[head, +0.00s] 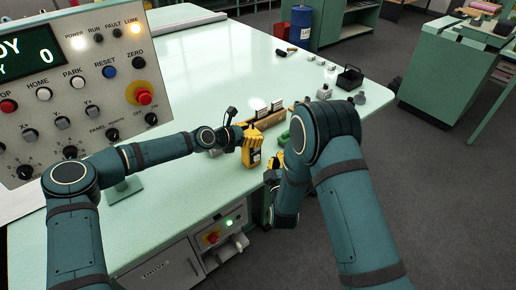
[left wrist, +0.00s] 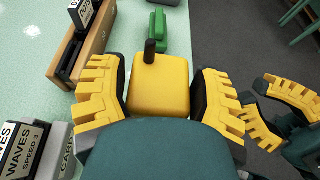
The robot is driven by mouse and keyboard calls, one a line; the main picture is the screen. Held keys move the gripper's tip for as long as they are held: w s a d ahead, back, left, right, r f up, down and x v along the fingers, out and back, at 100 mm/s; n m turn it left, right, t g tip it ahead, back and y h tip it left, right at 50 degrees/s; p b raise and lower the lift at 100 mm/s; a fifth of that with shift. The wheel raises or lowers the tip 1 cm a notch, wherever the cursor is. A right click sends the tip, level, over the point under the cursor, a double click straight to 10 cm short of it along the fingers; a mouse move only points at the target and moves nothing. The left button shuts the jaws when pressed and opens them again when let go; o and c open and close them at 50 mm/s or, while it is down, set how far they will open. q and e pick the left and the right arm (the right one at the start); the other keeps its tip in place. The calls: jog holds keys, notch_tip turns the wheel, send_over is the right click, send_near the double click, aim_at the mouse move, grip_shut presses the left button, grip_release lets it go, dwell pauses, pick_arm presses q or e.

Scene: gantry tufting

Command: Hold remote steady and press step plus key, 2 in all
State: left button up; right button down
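The yellow remote (head: 252,158) stands over the front part of the pale green table in the head view. In the left wrist view the remote (left wrist: 160,88) shows its yellow end with a short black stub, between the yellow fingers of my left gripper (left wrist: 160,95). Their dark pads lie against its two sides. The remote's key face is turned away from the wrist camera; its keys are too small to read in the head view. My right gripper (left wrist: 268,108) is just right of the remote, apart from it, its yellow fingers spread and empty. In the head view my right arm partly covers it.
A control panel (head: 75,85) with knobs and buttons stands at left. A wooden holder (left wrist: 68,62) with labelled cards is beside my left gripper. A green object (left wrist: 158,32) lies beyond the remote. A dark caddy (head: 349,78) stands at the table's right edge. The table's far middle is clear.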

pick_arm(q)
jog(key=o, duration=0.3)
jog(key=shift+a, duration=0.1)
